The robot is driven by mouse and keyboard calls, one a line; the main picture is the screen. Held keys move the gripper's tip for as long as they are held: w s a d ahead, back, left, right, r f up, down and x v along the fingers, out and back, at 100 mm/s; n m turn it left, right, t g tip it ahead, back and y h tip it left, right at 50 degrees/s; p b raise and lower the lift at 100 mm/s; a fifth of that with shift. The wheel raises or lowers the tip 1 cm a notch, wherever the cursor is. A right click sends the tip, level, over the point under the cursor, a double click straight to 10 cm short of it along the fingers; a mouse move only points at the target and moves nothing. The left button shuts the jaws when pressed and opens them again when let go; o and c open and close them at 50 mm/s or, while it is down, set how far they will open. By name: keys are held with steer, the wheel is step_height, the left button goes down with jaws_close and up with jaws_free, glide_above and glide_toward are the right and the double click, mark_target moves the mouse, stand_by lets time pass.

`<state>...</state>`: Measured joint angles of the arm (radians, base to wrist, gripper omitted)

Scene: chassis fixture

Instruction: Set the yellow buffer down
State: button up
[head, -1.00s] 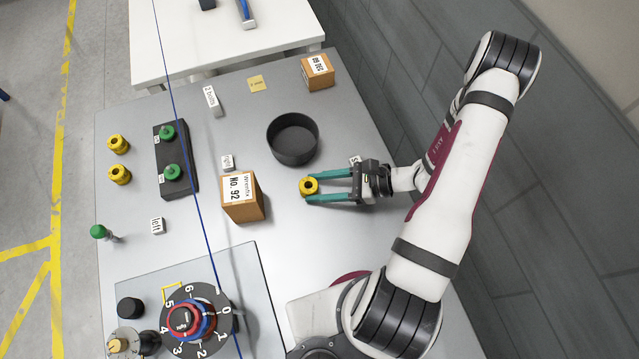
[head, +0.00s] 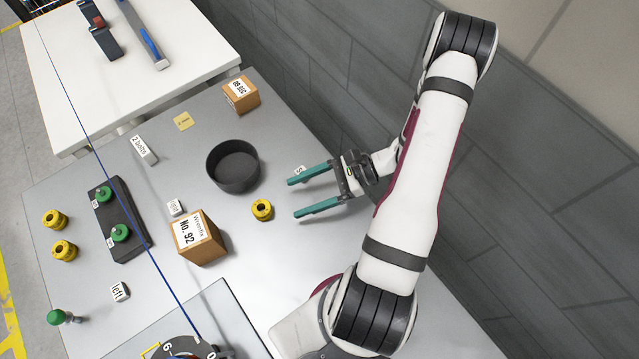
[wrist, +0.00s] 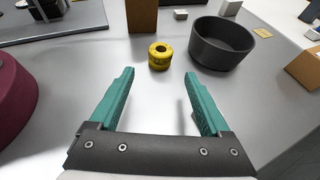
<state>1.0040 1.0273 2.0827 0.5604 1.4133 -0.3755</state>
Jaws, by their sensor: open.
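A yellow buffer (head: 262,210) stands upright on the grey table, between the No. 92 box and my gripper. My gripper (head: 292,192) is open and empty, with its teal fingers apart and to the right of the buffer. In the wrist view the buffer (wrist: 160,56) stands beyond the fingertips of my gripper (wrist: 158,74), roughly centred between them and not touched by either. Two more yellow buffers (head: 55,219) (head: 64,250) stand at the left of the table.
A dark round bowl (head: 233,166) is up and left of my gripper. The No. 92 box (head: 205,247) stands left of the near buffer. A black block with green knobs (head: 130,235) lies further left. Another box (head: 241,94) is at the back. A wall is on the right.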

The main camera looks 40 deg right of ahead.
steer(key=v, duration=0.4)
steer(key=shift+d+r, duration=0.1)
steer(key=shift+r, duration=0.05)
steer(key=s+a+r+n+g+h, duration=0.2)
steer(key=a+r+n+g+h, duration=0.4)
steer(key=a+r+n, duration=0.55)
steer(key=s+a+r+n+h, duration=0.2)
steer(key=s+r+n+h, duration=0.2)
steer(key=s, duration=0.4)
step_height(320, 180, up, 2)
steer(key=shift+s+a+r+n+t+h, duration=0.1)
steer(key=shift+s+a+n+t+h, duration=0.25)
steer(key=shift+n, duration=0.4)
stand_by(1.0)
